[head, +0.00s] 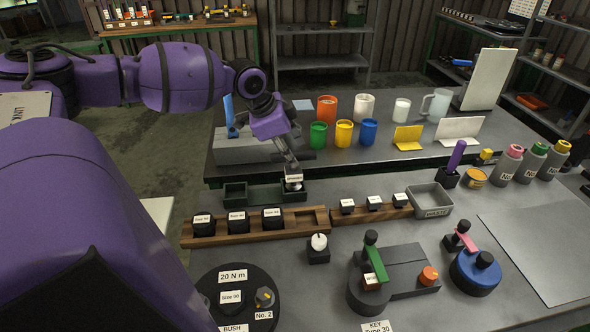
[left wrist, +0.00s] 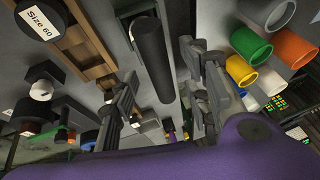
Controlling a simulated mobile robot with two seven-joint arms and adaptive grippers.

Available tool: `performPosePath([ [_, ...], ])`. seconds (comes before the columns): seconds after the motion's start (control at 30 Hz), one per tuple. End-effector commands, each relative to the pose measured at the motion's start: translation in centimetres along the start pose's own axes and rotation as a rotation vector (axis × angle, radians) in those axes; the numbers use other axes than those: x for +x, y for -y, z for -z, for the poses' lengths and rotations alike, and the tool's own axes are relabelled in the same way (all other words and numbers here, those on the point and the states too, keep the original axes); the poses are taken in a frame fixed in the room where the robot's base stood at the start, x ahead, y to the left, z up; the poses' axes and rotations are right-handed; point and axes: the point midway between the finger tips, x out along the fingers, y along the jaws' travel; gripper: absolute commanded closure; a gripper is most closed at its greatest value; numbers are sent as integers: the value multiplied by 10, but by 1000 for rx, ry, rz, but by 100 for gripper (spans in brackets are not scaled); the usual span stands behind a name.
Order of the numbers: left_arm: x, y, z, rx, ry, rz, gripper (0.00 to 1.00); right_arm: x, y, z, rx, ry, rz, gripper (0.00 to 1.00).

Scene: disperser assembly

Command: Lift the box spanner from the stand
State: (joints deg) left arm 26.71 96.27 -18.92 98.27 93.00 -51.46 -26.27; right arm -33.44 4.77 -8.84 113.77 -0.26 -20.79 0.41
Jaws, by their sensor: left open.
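My left gripper (head: 291,168) points down over a small labelled piece (head: 293,180) near the end of a dark tray, behind the wooden rack. It is open. In the left wrist view, a long dark cylinder (left wrist: 154,58), which looks like the box spanner, stands between its two spread fingers. I cannot tell whether either finger touches it. The stand beneath is mostly hidden by the gripper in the head view; a dark block (head: 294,196) shows under the labelled piece. My right gripper is not in view.
A wooden rack (head: 255,236) with labelled black sockets lies in front. A dark tray (head: 262,195) is beside the gripper. Coloured cups (head: 344,132) stand behind on another table. A grey bin (head: 430,200) and a white-capped post (head: 319,244) stand to the right.

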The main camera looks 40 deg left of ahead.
Motion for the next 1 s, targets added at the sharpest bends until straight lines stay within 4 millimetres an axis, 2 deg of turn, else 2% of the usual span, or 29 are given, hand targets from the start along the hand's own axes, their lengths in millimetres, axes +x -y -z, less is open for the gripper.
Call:
performPosePath([
  [0.03, 13, -2, -2, -1, 2, -5, 57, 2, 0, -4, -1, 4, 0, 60],
  [0.13, 26, -2, -2, -1, 1, -4, 57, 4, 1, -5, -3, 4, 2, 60],
  [0.4, 27, -1, -1, 1, 2, 0, 58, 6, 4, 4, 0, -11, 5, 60],
  [0.73, 27, -1, -1, 1, 2, -1, 100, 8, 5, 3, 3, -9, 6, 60],
  [1.0, 26, 0, 0, 1, -1, 2, 100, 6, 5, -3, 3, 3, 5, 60],
])
